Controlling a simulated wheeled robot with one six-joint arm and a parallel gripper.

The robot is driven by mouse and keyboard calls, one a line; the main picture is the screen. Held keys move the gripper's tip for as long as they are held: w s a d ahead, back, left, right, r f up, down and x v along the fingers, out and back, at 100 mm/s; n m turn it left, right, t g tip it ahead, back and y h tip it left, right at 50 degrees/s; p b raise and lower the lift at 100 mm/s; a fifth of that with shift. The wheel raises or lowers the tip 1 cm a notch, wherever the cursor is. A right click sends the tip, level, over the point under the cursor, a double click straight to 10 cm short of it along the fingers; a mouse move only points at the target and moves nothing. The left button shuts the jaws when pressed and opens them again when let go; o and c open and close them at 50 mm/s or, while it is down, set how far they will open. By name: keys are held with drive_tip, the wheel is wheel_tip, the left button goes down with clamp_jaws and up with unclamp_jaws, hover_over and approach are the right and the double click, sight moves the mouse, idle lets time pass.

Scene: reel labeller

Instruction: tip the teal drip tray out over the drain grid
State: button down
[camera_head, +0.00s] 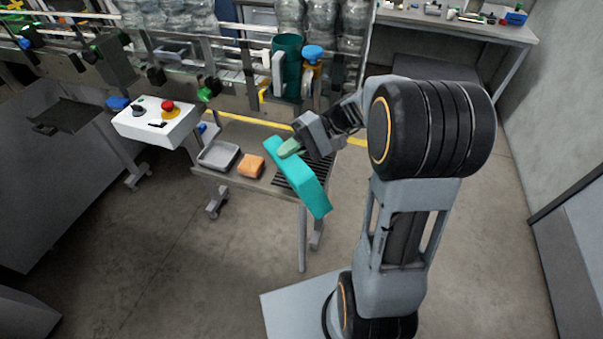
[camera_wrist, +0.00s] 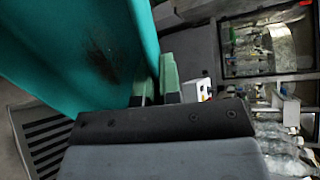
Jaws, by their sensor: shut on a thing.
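The teal drip tray (camera_head: 298,178) is held tilted steeply above the right part of the small table in the head view. My gripper (camera_head: 291,149) is shut on its upper edge. In the wrist view the tray (camera_wrist: 75,45) fills the upper left, with a dark stain on its inner face, and the green fingers of my gripper (camera_wrist: 164,80) are at its wall. The drain grid (camera_head: 318,170) is a dark slotted panel in the table, partly hidden behind the tray. Its slots also show in the wrist view (camera_wrist: 45,140), below the tray.
On the small table (camera_head: 225,178), a grey tray (camera_head: 219,155) and an orange sponge-like block (camera_head: 250,166) lie left of the grid. A white control box (camera_head: 158,122) with a red button stands further left. The machine's rail and rollers run behind. Open floor lies in front.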

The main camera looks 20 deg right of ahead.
drive_tip(key=s+a+f+t+h+p, duration=0.1)
drive_tip(key=s+a+f+t+h, duration=0.1)
drive_tip(key=a+f+h, duration=0.7)
wheel_tip(320, 180, down, 4)
drive_tip(key=t+h, duration=0.1)
drive_tip(key=h, duration=0.4)
drive_tip(key=shift+s+a+t, duration=0.15)
drive_tip(key=shift+a+t, duration=0.1)
drive_tip(key=shift+t, duration=0.05)
drive_tip(key=shift+s, duration=0.1)
